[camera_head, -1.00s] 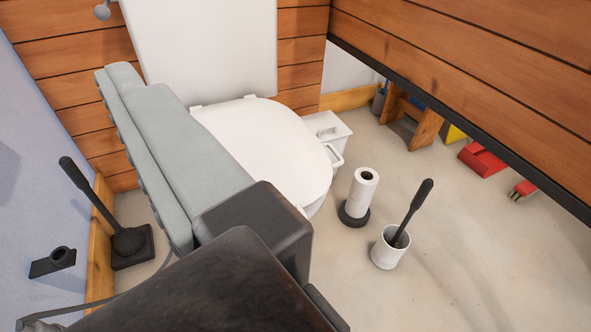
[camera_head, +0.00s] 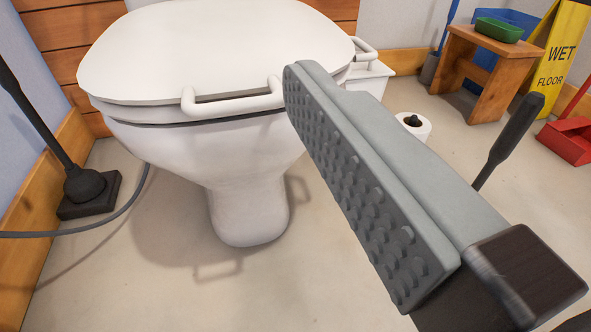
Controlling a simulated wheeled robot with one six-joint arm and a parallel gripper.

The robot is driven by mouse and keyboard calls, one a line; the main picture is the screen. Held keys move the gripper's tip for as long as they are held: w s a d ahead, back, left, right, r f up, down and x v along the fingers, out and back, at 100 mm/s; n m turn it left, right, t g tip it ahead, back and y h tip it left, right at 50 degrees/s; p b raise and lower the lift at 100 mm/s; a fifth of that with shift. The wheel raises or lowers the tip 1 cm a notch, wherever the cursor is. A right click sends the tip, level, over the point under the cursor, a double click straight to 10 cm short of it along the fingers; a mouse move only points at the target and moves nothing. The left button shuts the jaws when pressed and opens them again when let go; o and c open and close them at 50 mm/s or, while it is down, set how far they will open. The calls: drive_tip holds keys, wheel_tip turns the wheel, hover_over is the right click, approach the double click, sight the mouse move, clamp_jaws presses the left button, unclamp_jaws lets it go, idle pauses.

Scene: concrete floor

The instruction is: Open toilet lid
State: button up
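The white toilet (camera_head: 245,175) stands left of centre, seen from the front and above. Its lid (camera_head: 215,45) is down over the bowl. A white bar handle (camera_head: 235,104) sticks out from the lid's front edge, and a second handle (camera_head: 368,48) shows at its right side. My gripper (camera_head: 300,90) shows one grey finger, slanting from the lower right up to a tip right of the front handle. Its studded face points left and is bare, with nothing against it. The other finger is out of view. I cannot tell whether the visible tip touches the toilet.
A plunger (camera_head: 85,180) stands at the left wall, with a grey hose (camera_head: 110,220) near it. Behind my finger are a paper roll (camera_head: 414,124) and a brush handle (camera_head: 510,135). A wooden stool (camera_head: 470,60), yellow sign (camera_head: 565,60) and red dustpan (camera_head: 570,140) stand at the right.

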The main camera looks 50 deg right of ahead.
approach(237, 109)
drive_tip(key=shift+m+g+h, duration=0.3)
drive_tip(key=shift+m+h, duration=0.1)
drive_tip(key=x, duration=1)
drive_tip(key=shift+w, duration=0.45)
drive_tip(key=shift+c, duration=0.2)
